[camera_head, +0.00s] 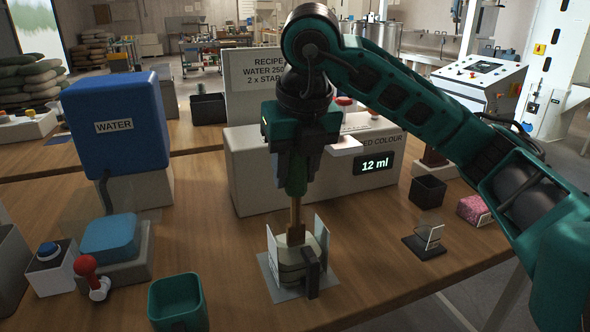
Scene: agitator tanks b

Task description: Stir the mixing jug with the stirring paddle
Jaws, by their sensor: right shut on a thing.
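My right gripper (297,165) comes in from the right and points straight down. It is shut on the stirring paddle (296,212), whose green handle sits between the fingers. The paddle's brown shaft stands about upright and runs down to the mixing jug (298,262). The paddle's lower end is hidden by the jug, so it seems to be inside it. The jug is pale and round, with a dark upright piece on its front. It stands on a grey plate between light upright panels. My left gripper is not in view.
A blue WATER tank (117,122) stands at the left. A red-knobbed lever (88,268), a blue button box (50,266) and an empty green bin (177,302) are front left. A grey cabinet (243,172) reading 12 ml stands behind the jug.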

